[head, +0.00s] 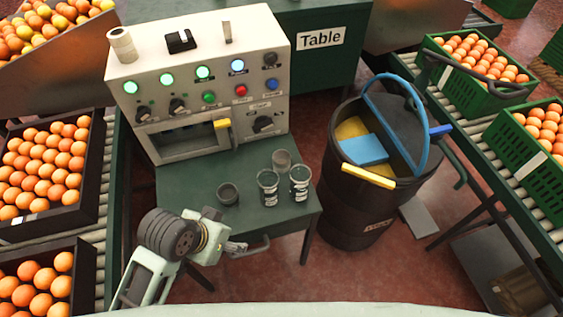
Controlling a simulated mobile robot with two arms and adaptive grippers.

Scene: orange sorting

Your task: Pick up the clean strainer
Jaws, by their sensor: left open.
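Several small vessels stand on the green side table (185,185) below the control machine. They are a low dark round cup (228,195), two dark cups with white labels, one left (268,188) and one right (300,184), and a clear glass (282,160) behind them. The labels are too small to read, and I cannot tell which one is the clean strainer. My left gripper (240,247) is open and empty at the table's front edge, in front of the low dark cup and apart from the cups. My right gripper is out of view.
The cream machine (200,62) with lit buttons stands behind the cups. A black bin (350,215) with blue and yellow items stands right of the table. Orange crates (95,160) line the left; green crates (495,135) sit on a conveyor at right.

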